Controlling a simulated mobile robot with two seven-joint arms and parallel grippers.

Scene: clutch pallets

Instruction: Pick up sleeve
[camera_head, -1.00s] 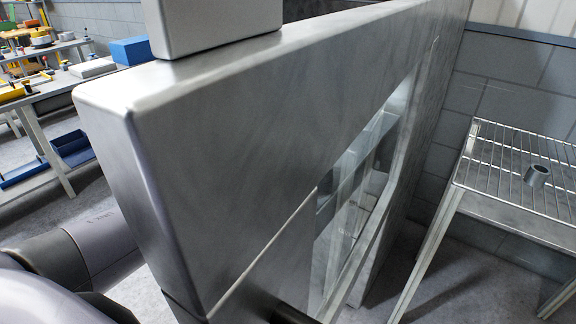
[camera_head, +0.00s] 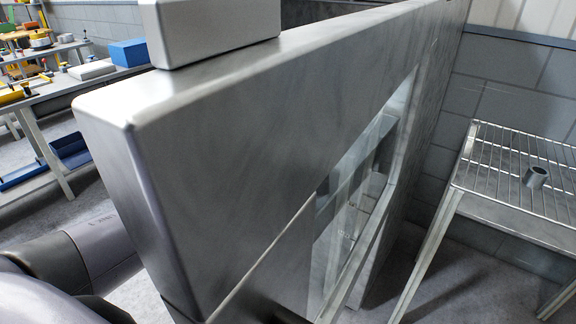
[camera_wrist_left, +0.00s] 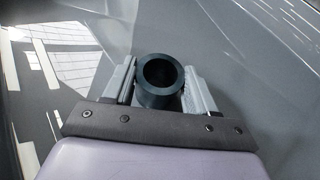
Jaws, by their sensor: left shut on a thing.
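In the left wrist view a dark hollow sleeve (camera_wrist_left: 160,82) sits between the two fingers of my left gripper (camera_wrist_left: 159,88), its round open end facing the camera. The fingers are shut on it, one on each side. In the head view my left arm comes in at the lower left, and its gripper and the held sleeve are hidden behind the large metal cabinet (camera_head: 230,150). A second short grey sleeve (camera_head: 536,176) stands on a wire rack (camera_head: 490,190) at the right of the head view. My right gripper is not seen.
The tall cabinet with a glass-fronted opening (camera_head: 360,200) fills the middle of the head view, with a grey box (camera_head: 215,35) on top. A workbench (camera_head: 60,88) with a blue box (camera_head: 130,52) stands at the back left. Floor shows between cabinet and rack.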

